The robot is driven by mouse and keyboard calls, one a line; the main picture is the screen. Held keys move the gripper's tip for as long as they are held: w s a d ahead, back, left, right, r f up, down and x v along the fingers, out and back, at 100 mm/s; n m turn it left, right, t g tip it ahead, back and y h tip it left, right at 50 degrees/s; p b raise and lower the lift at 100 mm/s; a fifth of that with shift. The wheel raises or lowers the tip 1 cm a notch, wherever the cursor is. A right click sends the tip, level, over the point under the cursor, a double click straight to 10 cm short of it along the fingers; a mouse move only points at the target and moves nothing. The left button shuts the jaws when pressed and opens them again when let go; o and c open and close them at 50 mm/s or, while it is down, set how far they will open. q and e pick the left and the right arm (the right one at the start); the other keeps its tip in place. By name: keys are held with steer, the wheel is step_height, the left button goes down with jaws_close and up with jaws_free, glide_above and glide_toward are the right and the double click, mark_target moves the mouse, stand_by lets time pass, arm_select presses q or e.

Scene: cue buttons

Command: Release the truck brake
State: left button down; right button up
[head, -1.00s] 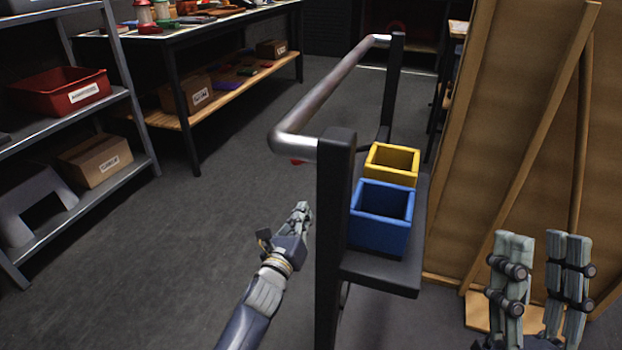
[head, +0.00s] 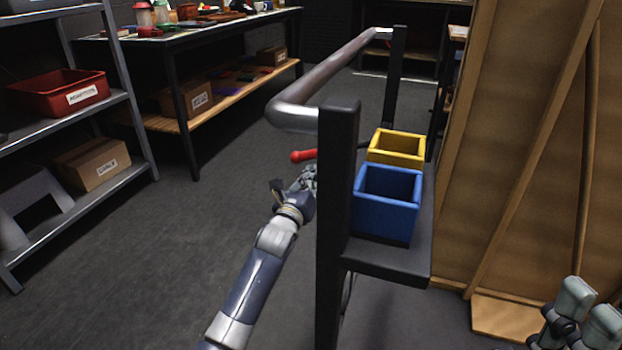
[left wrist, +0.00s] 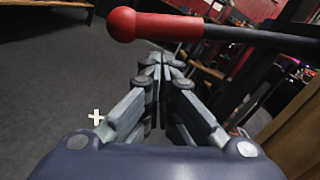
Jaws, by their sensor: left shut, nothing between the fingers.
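The truck (head: 338,215) is a dark cart with a steel push handle (head: 330,80). A lever with a red knob, the brake lever (head: 303,156), sticks out to the left of the cart's near post. In the left wrist view the red-ended lever (left wrist: 155,26) with its black rod crosses the top, just beyond my fingertips. My left gripper (head: 308,178) is shut and empty, just below the lever in the head view. In the left wrist view its fingertips (left wrist: 161,62) show apart from the lever or very close to it; contact cannot be told. My right gripper (head: 580,315) is at the lower right, partly cut off.
A blue bin (head: 388,205) and a yellow bin (head: 397,148) stand on the cart. Wooden panels (head: 530,150) rise at the right. A metal shelf (head: 75,150) stands at the left, with open floor (head: 150,250) between it and the cart.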

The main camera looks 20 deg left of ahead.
arm_select(q)
steer(key=shift+r, duration=0.25)
steer(key=shift+a+r, duration=0.1)
steer(key=shift+a, duration=0.05)
steer(key=shift+w+a+r+m+p, duration=0.1)
steer(key=shift+a+r+m+p, duration=0.15)
steer(key=shift+p, duration=0.35)
